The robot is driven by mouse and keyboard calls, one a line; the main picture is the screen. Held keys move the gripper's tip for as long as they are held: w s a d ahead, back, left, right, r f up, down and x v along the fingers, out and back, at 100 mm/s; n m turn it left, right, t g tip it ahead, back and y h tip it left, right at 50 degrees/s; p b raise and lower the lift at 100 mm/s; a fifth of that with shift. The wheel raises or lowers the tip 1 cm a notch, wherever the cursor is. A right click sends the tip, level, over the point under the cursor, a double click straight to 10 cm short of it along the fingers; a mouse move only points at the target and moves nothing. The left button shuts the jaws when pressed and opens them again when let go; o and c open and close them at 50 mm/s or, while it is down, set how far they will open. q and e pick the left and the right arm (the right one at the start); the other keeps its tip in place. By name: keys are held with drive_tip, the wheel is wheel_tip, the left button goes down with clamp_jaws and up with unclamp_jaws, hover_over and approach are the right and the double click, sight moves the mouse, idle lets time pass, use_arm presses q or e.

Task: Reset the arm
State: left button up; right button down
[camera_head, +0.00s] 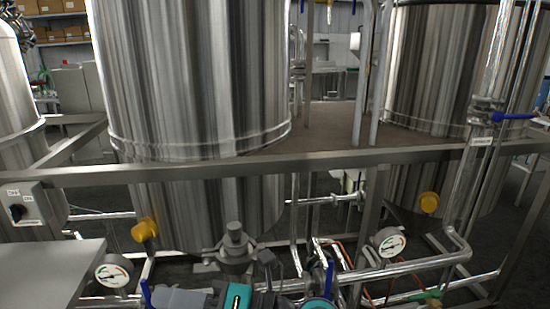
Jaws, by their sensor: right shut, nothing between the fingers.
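My right gripper (268,263) shows as a small dark shape at the bottom middle of the head view. It is shut and empty, in front of the pipework below the large tank. It partly overlaps the fittings behind it, so its exact distance from them is hard to judge. Grey and teal parts near the bottom edge are cut off by the frame. My left gripper is not in view.
A large steel tank (195,75) stands behind a metal frame rail (330,161), with another tank (430,70) at right. A grey valve fitting (236,244), pressure gauges (390,242) (113,272) and pipes crowd the lower middle. A grey flat surface (45,275) lies at lower left.

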drive_tip(key=w+d+f+m+t+h, duration=0.3)
drive_tip(key=d+f+m+t+h, duration=0.2)
drive_tip(key=d+m+t, duration=0.6)
drive_tip(key=w+d+f+m+t+h, duration=0.4)
drive_tip(key=d+m, duration=0.4)
drive_tip(key=m, duration=0.7)
drive_tip(key=s+d+f+m+g+h, duration=0.3)
drive_tip(key=s+d+f+m, duration=0.2)
drive_tip(key=f, duration=0.4)
drive_tip(key=s+d+f+m+g+h+p, duration=0.1)
drive_tip(key=s+d+f+m+g+h, duration=0.2)
drive_tip(key=s+d+f, duration=0.4)
drive_tip(key=f+m+h, duration=0.1)
drive_tip(key=m, duration=0.1)
drive_tip(key=shift+s+d+f+m+h, duration=0.3)
drive_tip(key=shift+s+f, duration=0.05)
drive_tip(key=shift+f, duration=0.05)
drive_tip(key=c, duration=1.8)
unclamp_jaws()
